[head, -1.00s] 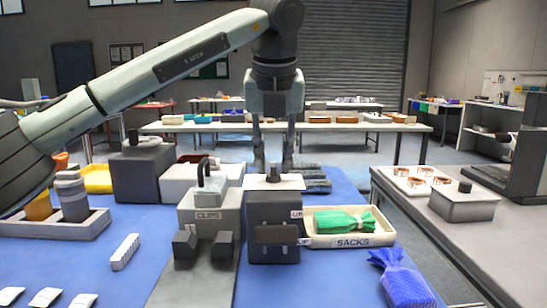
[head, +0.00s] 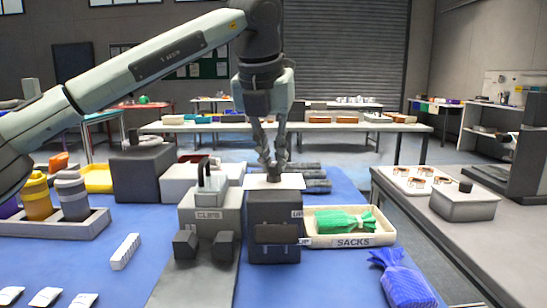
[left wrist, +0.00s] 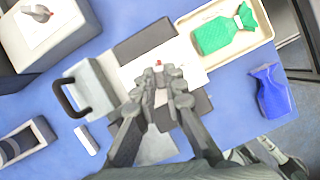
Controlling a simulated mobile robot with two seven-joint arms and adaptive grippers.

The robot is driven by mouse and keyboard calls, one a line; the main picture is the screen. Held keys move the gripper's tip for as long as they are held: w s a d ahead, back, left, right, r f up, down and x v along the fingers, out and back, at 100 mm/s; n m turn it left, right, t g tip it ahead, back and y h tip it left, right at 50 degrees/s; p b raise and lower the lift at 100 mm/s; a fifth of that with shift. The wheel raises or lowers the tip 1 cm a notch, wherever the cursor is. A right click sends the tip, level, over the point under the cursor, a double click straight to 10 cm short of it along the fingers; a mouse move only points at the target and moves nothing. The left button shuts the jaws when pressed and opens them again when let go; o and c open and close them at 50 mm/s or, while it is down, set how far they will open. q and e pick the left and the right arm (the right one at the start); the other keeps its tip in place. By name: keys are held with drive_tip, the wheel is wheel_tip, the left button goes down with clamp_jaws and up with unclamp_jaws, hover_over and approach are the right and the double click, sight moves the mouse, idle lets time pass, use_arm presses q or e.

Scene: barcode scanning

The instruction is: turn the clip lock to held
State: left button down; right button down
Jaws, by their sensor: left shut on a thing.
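My left gripper (head: 273,165) points down and is shut on a small dark knob (head: 273,178) on top of the dark box (head: 273,215). A pale plate (head: 291,181) lies around the knob. In the left wrist view the fingertips (left wrist: 160,75) meet over this pale plate (left wrist: 187,70), with a small red mark (left wrist: 158,62) at the tips. The fingers hide most of the knob, so I cannot tell its turned position. A grey box labelled CLIPS (head: 212,218), with a dark upright loop (head: 204,170), stands just left of it. My right gripper is not in view.
A cream tray labelled SACKS (head: 352,241) with a green sack (head: 343,220) sits right of the dark box. A blue sack (head: 402,281) lies in front. A grey holder (head: 50,227) with bottles stands at the left. The blue mat (head: 318,285) is clear at front centre.

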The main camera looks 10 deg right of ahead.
use_arm(q)
drive_tip(key=m+g+h, duration=0.1)
drive_tip(key=m, duration=0.2)
drive_tip(key=m+h, duration=0.1)
drive_tip(key=m, duration=0.3)
drive_tip(key=shift+w+a+g, duration=0.15)
drive_tip(key=shift+w+g, duration=0.05)
drive_tip(key=shift+g, duration=0.2)
drive_tip(key=m+g, duration=0.1)
drive_tip(key=m, duration=0.3)
drive_tip(key=shift+h, duration=0.3)
drive_tip(key=shift+w+m+g, duration=0.15)
drive_tip(key=shift+m+g, duration=0.75)
drive_tip(key=shift+m, duration=0.9)
drive_tip(key=c, duration=1.6)
unclamp_jaws()
drive_tip(key=v, duration=1.2)
